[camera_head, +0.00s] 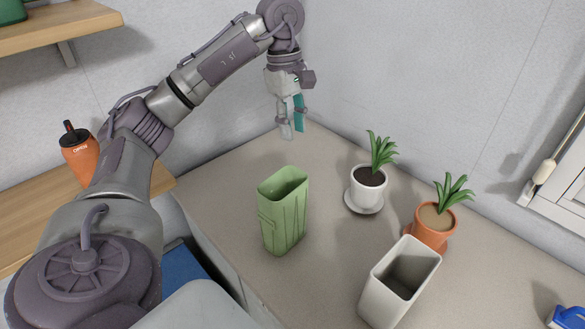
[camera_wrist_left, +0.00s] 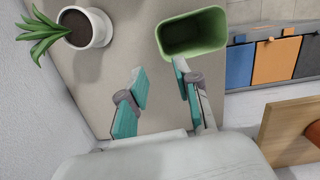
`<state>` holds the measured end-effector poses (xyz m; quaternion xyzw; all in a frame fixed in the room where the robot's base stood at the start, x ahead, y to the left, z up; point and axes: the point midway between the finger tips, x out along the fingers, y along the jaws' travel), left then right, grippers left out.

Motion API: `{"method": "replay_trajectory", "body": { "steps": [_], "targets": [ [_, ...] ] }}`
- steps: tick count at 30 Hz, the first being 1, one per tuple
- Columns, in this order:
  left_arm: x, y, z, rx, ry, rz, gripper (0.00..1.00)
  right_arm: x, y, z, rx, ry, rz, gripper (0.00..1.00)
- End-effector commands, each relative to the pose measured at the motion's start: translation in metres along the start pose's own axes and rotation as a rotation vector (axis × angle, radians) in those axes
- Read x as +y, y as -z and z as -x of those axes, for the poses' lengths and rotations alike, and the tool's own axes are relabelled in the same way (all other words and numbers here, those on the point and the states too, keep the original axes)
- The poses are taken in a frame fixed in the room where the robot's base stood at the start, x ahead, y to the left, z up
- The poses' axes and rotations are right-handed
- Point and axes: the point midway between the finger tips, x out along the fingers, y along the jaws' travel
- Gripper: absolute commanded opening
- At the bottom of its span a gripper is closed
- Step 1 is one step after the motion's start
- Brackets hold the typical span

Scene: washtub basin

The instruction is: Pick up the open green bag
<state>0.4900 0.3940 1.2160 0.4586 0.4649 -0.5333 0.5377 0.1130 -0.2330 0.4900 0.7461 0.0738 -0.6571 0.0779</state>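The open green bag (camera_head: 284,218) stands upright on the counter in the middle of the head view, its open top facing up. It also shows in the left wrist view (camera_wrist_left: 194,52) at the top, beyond my fingertips. My left gripper (camera_head: 292,131) is above and behind the bag in the head view, with its teal-padded fingers pointing down. The left wrist view shows the gripper's fingers (camera_wrist_left: 160,72) apart with nothing between them. The gripper is clear of the bag. My right gripper is in neither view.
A white potted plant (camera_head: 367,189) and an orange potted plant (camera_head: 432,227) stand right of the bag. A white open container (camera_head: 399,283) is at the front right. A wooden shelf (camera_head: 40,226) with an orange bottle (camera_head: 78,155) is left. Counter (camera_head: 225,185) around the bag is clear.

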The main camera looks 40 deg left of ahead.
Motion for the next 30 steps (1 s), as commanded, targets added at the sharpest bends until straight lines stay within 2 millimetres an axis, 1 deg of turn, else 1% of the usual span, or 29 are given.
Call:
{"method": "replay_trajectory", "body": {
  "steps": [1,3,6,7,9,12,15,17,18,20,21,24,27,30],
  "targets": [
    [-0.001,0.000,-0.017,-0.002,0.007,-0.001,0.32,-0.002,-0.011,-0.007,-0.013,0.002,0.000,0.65],
    [-0.001,-0.001,-0.031,-0.003,0.007,-0.003,0.32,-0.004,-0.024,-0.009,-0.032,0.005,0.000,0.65],
    [-0.001,-0.001,-0.050,-0.003,0.007,-0.001,0.32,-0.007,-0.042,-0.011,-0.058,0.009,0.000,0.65],
    [-0.001,-0.001,-0.050,-0.001,0.006,0.000,0.32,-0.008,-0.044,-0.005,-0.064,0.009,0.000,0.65],
    [0.000,-0.001,-0.059,0.000,0.005,0.000,0.32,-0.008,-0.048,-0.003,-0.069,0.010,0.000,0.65],
    [0.000,-0.001,-0.068,-0.001,0.002,0.000,0.32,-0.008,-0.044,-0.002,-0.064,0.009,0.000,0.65],
    [0.001,-0.001,-0.073,-0.002,0.003,0.000,0.32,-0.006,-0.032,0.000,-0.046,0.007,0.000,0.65],
    [0.002,-0.002,-0.078,-0.001,0.004,-0.001,0.32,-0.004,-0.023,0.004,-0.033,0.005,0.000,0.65],
    [0.002,-0.003,-0.084,-0.002,0.006,-0.001,0.32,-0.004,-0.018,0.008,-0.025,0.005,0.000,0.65],
    [0.004,-0.004,-0.092,-0.003,0.007,-0.001,0.32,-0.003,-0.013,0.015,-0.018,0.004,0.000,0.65],
    [0.005,-0.005,-0.099,-0.003,0.007,-0.001,0.32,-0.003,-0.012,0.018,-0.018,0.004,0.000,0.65],
    [0.005,-0.004,-0.114,-0.002,0.005,0.000,0.32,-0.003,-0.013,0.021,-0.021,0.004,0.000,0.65],
    [0.006,-0.004,-0.121,-0.002,0.002,-0.001,0.32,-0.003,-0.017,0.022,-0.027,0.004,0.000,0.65],
    [0.006,-0.003,-0.123,-0.002,0.001,-0.001,0.32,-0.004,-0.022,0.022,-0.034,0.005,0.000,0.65]
  ]
}}
